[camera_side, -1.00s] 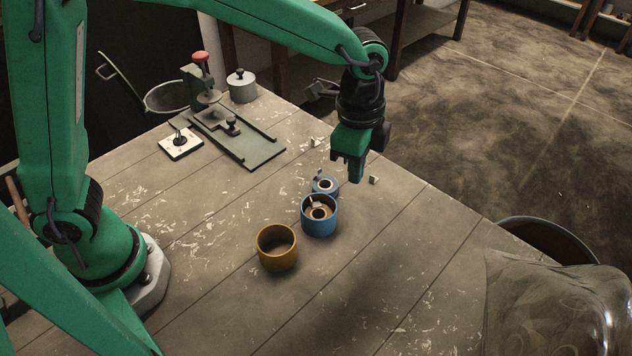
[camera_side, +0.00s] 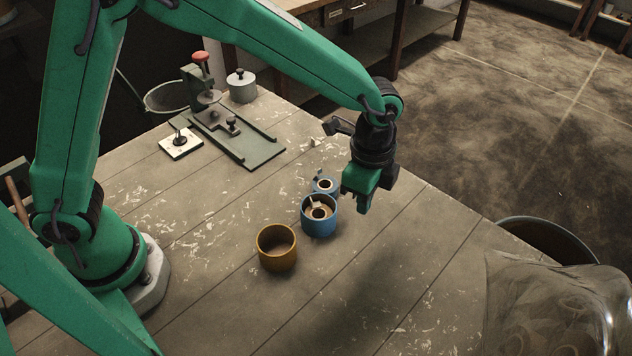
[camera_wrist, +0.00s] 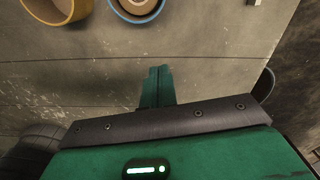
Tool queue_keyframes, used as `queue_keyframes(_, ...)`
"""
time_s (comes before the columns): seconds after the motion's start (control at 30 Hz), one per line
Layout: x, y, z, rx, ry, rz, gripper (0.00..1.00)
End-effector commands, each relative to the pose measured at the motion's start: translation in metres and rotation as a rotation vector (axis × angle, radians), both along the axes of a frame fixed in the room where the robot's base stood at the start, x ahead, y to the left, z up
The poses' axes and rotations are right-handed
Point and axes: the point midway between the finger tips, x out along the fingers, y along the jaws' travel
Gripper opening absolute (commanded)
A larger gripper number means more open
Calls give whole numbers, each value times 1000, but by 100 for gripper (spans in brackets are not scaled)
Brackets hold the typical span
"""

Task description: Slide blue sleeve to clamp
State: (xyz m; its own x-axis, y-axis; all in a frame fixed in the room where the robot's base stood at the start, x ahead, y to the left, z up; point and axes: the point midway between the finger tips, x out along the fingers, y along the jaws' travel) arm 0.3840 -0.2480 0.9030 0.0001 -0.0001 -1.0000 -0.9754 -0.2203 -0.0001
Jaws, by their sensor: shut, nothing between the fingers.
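A blue sleeve (camera_side: 319,228) stands upright on the bench, with a pale ring-shaped piece inside it. A smaller blue piece (camera_side: 324,184) with a pale ring sits just behind it. In the wrist view the blue sleeve (camera_wrist: 138,20) is cut by the top edge. My gripper (camera_side: 362,210) is shut and empty, above the bench to the right of the blue sleeve and apart from it. Its closed fingers also show in the wrist view (camera_wrist: 158,72). A fixture with a red knob (camera_side: 201,57), which looks like the clamp, stands at the back left.
An open yellow ring (camera_side: 277,257) stands left of the blue sleeve. A grey rail plate (camera_side: 255,153), a white plate (camera_side: 180,146) and a lidded grey pot (camera_side: 241,88) are near the fixture. A clear plastic bag (camera_side: 560,305) is at the lower right. The front bench is mostly clear.

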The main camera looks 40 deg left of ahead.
Motion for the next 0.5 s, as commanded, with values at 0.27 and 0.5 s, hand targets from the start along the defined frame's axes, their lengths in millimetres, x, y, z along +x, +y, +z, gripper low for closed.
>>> queue_keyframes(0.27,-1,0,-40,2,2,0,0)
queue_keyframes(0.5,-2,11,-57,0,0,2,0)
